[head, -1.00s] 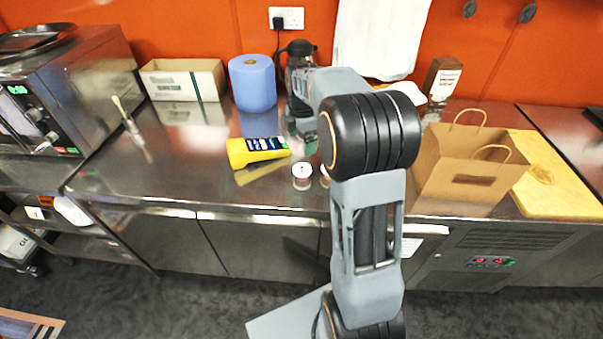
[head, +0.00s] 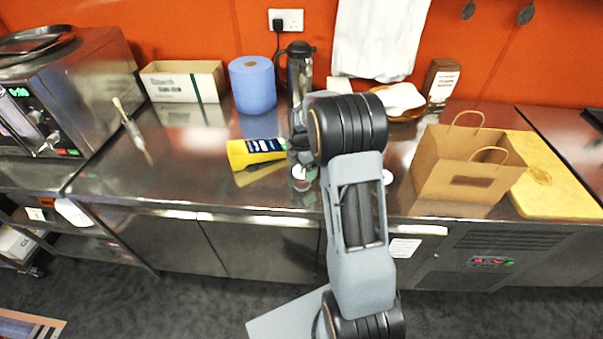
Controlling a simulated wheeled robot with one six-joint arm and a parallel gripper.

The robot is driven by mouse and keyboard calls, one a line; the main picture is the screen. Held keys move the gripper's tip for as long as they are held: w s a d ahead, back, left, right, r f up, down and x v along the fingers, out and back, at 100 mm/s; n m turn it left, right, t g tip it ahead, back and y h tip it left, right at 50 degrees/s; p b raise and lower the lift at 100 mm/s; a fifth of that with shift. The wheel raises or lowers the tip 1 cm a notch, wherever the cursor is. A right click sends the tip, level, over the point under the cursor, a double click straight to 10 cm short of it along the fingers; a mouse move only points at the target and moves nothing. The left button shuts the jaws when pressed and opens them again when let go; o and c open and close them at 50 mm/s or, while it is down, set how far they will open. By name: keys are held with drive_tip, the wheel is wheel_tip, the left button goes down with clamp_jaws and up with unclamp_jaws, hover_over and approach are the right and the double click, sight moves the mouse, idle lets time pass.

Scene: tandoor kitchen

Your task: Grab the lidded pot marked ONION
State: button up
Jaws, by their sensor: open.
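Small white-lidded pots stand near the front of the steel counter. One pot (head: 300,183) is at the left, partly covered by dark parts of my arm's end. Another pot (head: 387,177) shows at the right of my arm. No label can be read, so I cannot tell which is marked ONION. My gripper (head: 302,160) is open, just above or around the left pot, and mostly hidden by my arm's large joint. I cannot tell whether it touches the pot.
A yellow device (head: 257,152) lies close left of my gripper. A blue roll (head: 252,85), a dark flask (head: 299,70) and an open box (head: 183,82) stand behind. A paper bag (head: 462,170) and yellow board (head: 560,180) are at the right.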

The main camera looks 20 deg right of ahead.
sight(302, 170)
drive_tip(key=shift+f, duration=1.5)
drive_tip(key=shift+c, duration=0.5)
drive_tip(key=c, duration=0.8)
